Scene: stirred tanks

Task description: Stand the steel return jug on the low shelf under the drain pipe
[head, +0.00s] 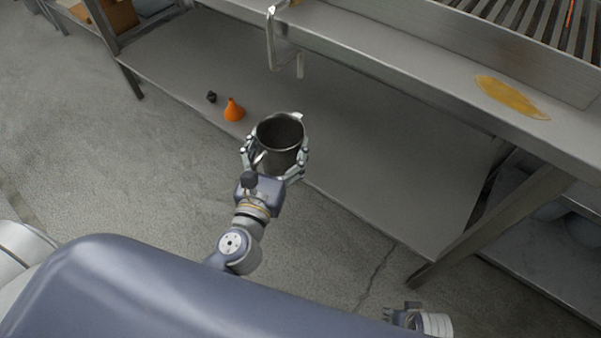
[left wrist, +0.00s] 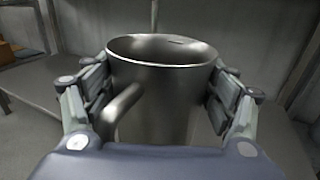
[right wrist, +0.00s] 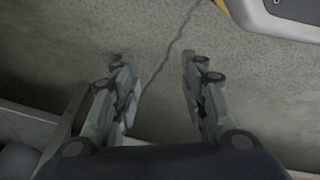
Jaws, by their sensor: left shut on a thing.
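The steel return jug (head: 279,140) is upright with its open mouth up and looks empty. My left gripper (head: 276,158) is shut around its body, one finger on each side, as the left wrist view also shows for the jug (left wrist: 165,85). In the head view the jug overlaps the front edge of the low shelf (head: 390,170); I cannot tell its height above it. A bent metal piece (head: 271,40), perhaps the drain pipe, hangs at the upper bench edge, beyond the jug. My right gripper (right wrist: 158,70) is open and empty over bare floor.
An orange funnel-like object (head: 234,110) and a small black object (head: 211,97) are on the shelf left of the jug. The shelf right of the jug is clear.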

